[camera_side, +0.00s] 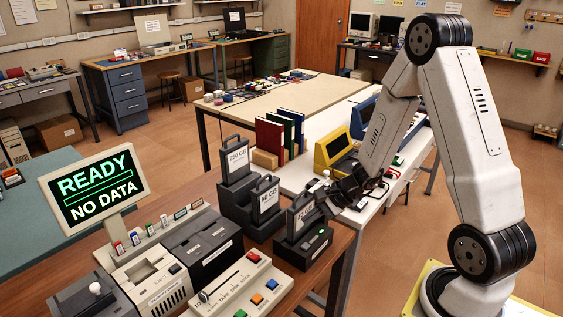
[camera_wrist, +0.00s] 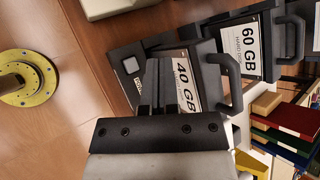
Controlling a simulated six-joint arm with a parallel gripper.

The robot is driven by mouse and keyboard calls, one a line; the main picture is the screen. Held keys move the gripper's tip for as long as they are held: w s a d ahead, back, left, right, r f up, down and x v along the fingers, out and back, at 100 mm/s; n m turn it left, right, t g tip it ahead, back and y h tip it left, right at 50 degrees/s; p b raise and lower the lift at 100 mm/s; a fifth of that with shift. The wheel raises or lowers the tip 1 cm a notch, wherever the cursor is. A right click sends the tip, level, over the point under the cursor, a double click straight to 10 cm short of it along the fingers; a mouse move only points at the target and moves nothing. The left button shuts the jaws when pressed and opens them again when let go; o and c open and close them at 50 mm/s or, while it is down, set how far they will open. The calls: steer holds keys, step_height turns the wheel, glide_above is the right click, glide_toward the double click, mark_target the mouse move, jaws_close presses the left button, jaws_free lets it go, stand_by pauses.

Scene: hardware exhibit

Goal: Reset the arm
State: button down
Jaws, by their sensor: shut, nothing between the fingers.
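My arm reaches in from the right in the side view, bent at its elbow, with my gripper (camera_side: 333,196) low beside the 40 GB drive (camera_side: 306,226). In the wrist view my gripper (camera_wrist: 159,68) has its fingers together, with nothing between them, and overlaps part of the 40 GB drive (camera_wrist: 188,82). Whether the fingers touch the drive I cannot tell. The 40 GB drive stands upright in a dark dock, its handle free.
The 60 GB drive (camera_side: 265,197) and 250 GB drive (camera_side: 237,160) stand in docks behind. A screen (camera_side: 95,187) reads "READY, NO DATA". A control panel (camera_side: 240,287) with a lever is in front. Books (camera_side: 280,134) and a yellow-framed device (camera_side: 333,148) stand on the white table.

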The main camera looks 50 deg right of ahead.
steer(key=shift+r, duration=0.15)
steer(key=s+a+r+n+g+h, duration=0.4)
steer(key=s+a+r+n+h, duration=0.2)
steer(key=n, duration=1.2)
steer(key=shift+s+a+r+n, duration=0.2)
steer(key=shift+s+a+n, duration=0.1)
steer(key=shift+s+a, duration=0.8)
stand_by(0.7)
